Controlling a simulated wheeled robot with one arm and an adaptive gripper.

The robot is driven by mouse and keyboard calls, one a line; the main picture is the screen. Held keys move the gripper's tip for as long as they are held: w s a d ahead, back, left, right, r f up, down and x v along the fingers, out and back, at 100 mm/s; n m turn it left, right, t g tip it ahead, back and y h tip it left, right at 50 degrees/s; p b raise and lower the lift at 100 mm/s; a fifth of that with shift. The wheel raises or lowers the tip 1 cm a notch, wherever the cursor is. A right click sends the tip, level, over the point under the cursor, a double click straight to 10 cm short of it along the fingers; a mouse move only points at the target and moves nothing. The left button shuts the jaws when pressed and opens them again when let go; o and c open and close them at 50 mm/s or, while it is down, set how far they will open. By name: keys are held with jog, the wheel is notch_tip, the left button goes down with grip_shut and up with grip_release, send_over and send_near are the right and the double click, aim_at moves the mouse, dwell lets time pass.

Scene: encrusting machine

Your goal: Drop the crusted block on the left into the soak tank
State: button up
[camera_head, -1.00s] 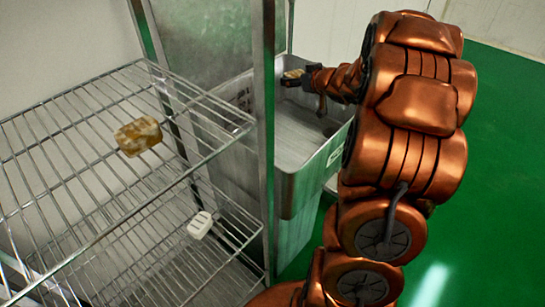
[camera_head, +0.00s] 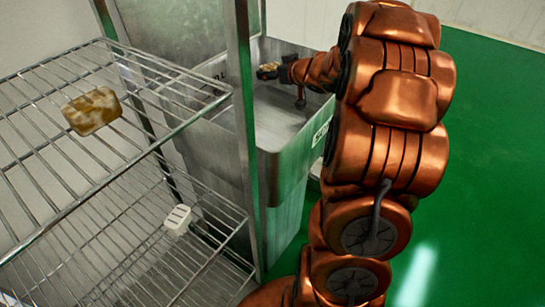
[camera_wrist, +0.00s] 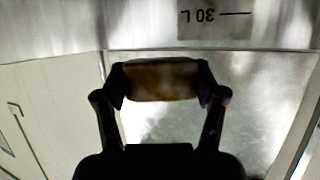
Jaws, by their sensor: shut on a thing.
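My gripper (camera_head: 272,70) is shut on a brown crusted block (camera_head: 266,70). In the wrist view the block (camera_wrist: 162,80) sits between the two fingertips of my gripper (camera_wrist: 162,82). The metal soak tank (camera_head: 290,160) is behind the rack. My gripper holds the block over the tank's opening, above its floor. Another crusted block (camera_head: 92,111), tan and brown with pale patches, lies on the upper wire shelf at the left.
The wire rack (camera_head: 60,235) fills the left side, with a metal upright beside the tank. A white slotted block (camera_head: 179,219) lies on the lower shelf. A "30 L" mark (camera_wrist: 215,15) is on the metal wall. Green floor (camera_head: 480,170) is clear at right.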

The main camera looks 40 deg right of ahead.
jog(key=shift+f, duration=0.35)
jog(key=o, duration=1.3)
jog(key=shift+c, duration=0.2)
jog(key=shift+r, duration=0.15)
notch_tip(320, 180, up, 10)
jog(key=shift+f, duration=0.1)
